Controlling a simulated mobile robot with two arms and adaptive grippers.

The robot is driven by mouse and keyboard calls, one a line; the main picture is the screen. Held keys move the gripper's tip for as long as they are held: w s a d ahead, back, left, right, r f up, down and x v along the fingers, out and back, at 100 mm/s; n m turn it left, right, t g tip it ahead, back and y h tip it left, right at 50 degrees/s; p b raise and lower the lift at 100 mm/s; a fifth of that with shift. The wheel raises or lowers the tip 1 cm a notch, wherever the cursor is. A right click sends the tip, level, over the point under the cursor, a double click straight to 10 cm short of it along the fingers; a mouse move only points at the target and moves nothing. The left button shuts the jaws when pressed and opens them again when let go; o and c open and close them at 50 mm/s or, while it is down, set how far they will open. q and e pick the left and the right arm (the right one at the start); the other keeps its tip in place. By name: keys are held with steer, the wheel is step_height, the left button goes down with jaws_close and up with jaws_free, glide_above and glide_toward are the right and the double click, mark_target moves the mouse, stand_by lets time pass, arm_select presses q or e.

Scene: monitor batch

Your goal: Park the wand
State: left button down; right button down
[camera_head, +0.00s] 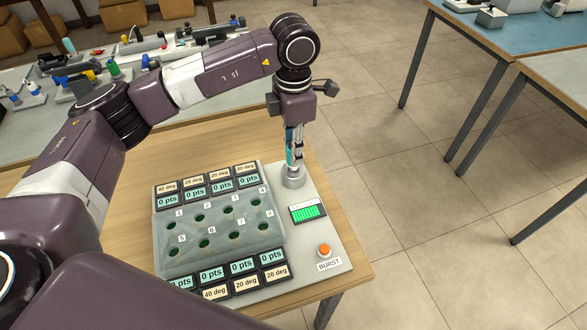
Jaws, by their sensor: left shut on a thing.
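My left gripper (294,138) points down over the back right part of the grey panel, shut on the wand. Only a thin teal strip of the wand (289,154) shows between the fingers; the rest is hidden. A round grey metal holder (293,178) stands on the panel directly below the gripper. The wand's lower end is at or just above the holder; I cannot tell whether it is inside. My right gripper is not in view.
The panel (333,258) bears a block (220,230) with numbered green wells, "pts" and "deg" labels, a green display (307,210) and an orange BURST button (324,250). A cluttered bench (28,135) is behind left; blue-topped tables (490,30) stand right.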

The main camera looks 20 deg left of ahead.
arm_select(q)
steer(key=shift+f+b, duration=0.7)
steer(key=shift+f, duration=0.3)
steer(key=shift+f, duration=0.1)
stand_by(0.6)
steer(key=c, duration=1.6)
jaws_free()
step_height(320, 180, up, 12)
